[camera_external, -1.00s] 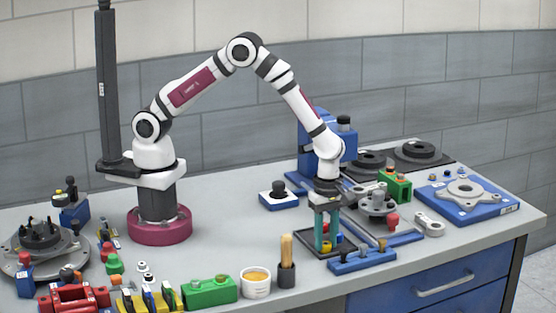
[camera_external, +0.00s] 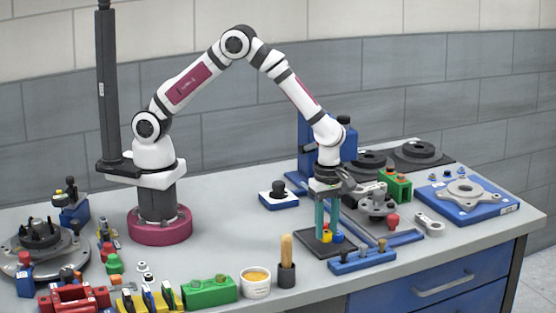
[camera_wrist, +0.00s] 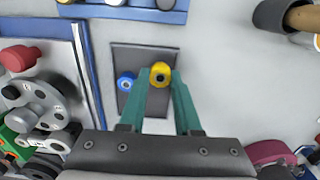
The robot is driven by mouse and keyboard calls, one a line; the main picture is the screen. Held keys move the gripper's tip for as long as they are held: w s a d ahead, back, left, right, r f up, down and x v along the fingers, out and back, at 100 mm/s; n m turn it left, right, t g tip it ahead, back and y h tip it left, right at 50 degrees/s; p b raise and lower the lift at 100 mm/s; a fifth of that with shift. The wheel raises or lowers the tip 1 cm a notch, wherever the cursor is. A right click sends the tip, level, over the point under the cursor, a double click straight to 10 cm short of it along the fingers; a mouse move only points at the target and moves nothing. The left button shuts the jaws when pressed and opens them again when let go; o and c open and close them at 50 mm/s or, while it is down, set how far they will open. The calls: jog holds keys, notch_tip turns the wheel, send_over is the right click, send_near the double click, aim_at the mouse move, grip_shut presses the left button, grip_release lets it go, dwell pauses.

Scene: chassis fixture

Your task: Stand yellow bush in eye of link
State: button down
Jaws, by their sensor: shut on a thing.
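The yellow bush (camera_external: 327,237) is between the fingertips of my gripper (camera_external: 327,232), which is shut on it. In the wrist view the yellow bush (camera_wrist: 160,74) shows its round top and dark bore at the ends of the green fingers (camera_wrist: 161,82). It is over the dark tray (camera_wrist: 131,60), seemingly raised a little; the exact gap is hard to tell. A blue bush (camera_wrist: 126,82) is beside it on the tray. The link (camera_external: 429,224), a pale grey flat bar with rounded ends, lies on the bench to the right. My gripper is well left of it.
A blue rack (camera_external: 362,261) stands in front of the tray. A grey flanged part (camera_external: 377,204) on a blue-edged plate (camera_external: 397,240) lies between my gripper and the link. A wooden-handled tool (camera_external: 287,262) stands in a dark cup at left.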

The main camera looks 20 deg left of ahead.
notch_tip(320, 180, up, 2)
jog(key=w+d+r, duration=0.1)
jog(key=w+r, duration=0.2)
jog(key=w, duration=0.9)
jog(key=w+d+r, duration=0.1)
jog(key=w+r, duration=0.3)
jog(key=w, duration=0.8)
jog(key=shift+w+a+f, duration=0.1)
jog(key=shift+a+f, duration=0.05)
jog(key=shift+f, duration=1.05)
jog(key=shift+a+f, duration=0.1)
jog(key=shift+f, duration=1.1)
jog(key=shift+f, duration=0.1)
jog(key=shift+f, duration=0.25)
jog(key=shift+f, duration=0.4)
